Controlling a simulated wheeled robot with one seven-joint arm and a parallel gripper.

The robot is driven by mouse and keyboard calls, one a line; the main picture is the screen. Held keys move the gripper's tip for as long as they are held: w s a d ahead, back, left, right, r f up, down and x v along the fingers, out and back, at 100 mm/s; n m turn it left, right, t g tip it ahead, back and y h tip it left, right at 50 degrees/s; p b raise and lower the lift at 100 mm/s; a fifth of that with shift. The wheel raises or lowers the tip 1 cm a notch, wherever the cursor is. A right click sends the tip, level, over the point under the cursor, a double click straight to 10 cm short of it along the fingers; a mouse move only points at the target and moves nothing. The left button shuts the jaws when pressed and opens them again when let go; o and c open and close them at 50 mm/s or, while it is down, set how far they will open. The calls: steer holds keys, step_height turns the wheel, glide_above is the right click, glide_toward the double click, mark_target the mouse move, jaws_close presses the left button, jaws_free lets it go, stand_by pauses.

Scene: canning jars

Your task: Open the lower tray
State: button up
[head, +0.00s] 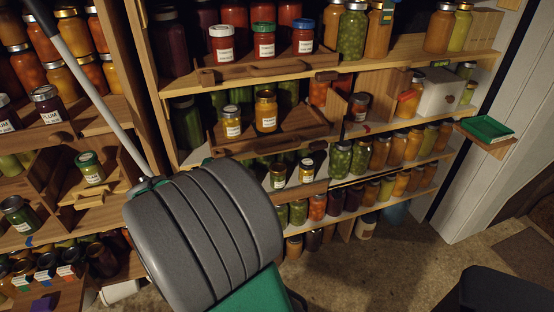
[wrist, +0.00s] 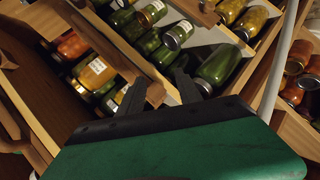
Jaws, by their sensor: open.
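In the head view the middle shelf unit holds two wooden trays with handles, one above the other. The lower tray (head: 285,133) carries two small labelled jars, one amber (head: 265,111) and one pale (head: 232,121). Its front handle (head: 243,146) is visible, and it seems to stick out a little from the shelf. My gripper (wrist: 158,89) shows in the wrist view with its two dark fingers apart and nothing between them, in front of wooden boards and jars. In the head view my arm hides it.
Shelves packed with jars surround the trays. A left unit (head: 100,205) has its own wooden tray with a green-lidded jar (head: 90,167). A green tray (head: 487,129) sits on a small ledge at right.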

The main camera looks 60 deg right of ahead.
mark_target(278, 149)
steer(key=s+d+n+g+h, duration=0.1)
steer(key=s+d+h, duration=0.1)
steer(key=d, duration=0.4)
steer(key=s+d+n+g+h+b, duration=0.1)
steer(key=s+d, duration=0.3)
steer(key=d, duration=0.3)
steer(key=s+d+n+g+h, duration=0.1)
steer(key=s+d+h, duration=0.1)
steer(key=d, duration=0.5)
steer(key=shift+s+f+h+b, duration=0.3)
steer(key=shift+s+b, duration=0.05)
steer(key=shift+s, duration=0.25)
steer(key=shift+a, duration=0.1)
jaws_close()
